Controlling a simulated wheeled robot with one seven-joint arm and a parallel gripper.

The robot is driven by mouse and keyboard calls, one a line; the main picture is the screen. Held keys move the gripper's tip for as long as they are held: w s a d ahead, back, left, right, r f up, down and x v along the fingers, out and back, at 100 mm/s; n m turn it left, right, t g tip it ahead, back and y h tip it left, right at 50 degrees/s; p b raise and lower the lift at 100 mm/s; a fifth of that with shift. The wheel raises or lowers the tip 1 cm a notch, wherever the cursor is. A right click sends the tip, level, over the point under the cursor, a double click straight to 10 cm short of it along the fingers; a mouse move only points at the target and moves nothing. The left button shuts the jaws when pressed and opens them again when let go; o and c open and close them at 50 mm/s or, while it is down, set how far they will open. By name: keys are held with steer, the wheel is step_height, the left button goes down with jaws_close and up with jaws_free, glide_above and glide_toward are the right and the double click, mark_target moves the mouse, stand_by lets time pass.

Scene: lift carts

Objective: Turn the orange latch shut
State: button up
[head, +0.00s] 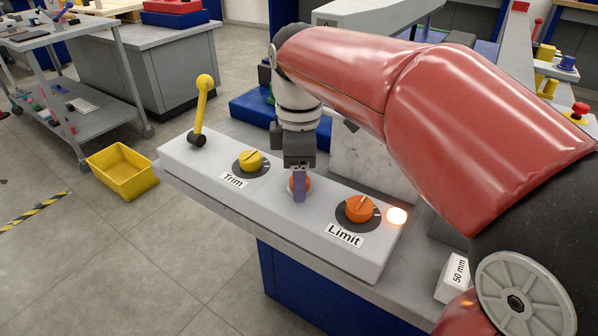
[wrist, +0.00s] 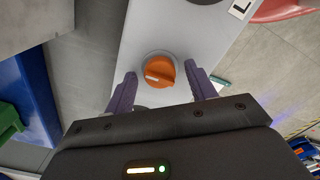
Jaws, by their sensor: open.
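The orange latch (head: 307,184) is a round orange turning piece in the middle of the pale panel, mostly hidden behind my gripper in the head view. In the wrist view the latch (wrist: 160,66) shows plainly, with a ridge across it and a white mark on the ridge's left end. My gripper (head: 299,198) points down over it. In the wrist view my gripper's (wrist: 160,71) two purple fingers are open, one on each side of the latch, with gaps visible. I cannot tell their height above the panel.
The panel (head: 212,157) also bears a yellow lever (head: 204,95), a yellow Trim knob (head: 251,160) and an orange Limit knob (head: 360,209) beside a glowing lamp (head: 397,216). A white 50 mm block (head: 453,278) lies at right. A yellow bin (head: 122,171) stands on the floor.

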steer(key=shift+r, duration=0.1)
step_height(320, 180, up, 8)
steer(key=shift+f, duration=0.2)
steer(key=shift+s, duration=0.1)
stand_by(0.3)
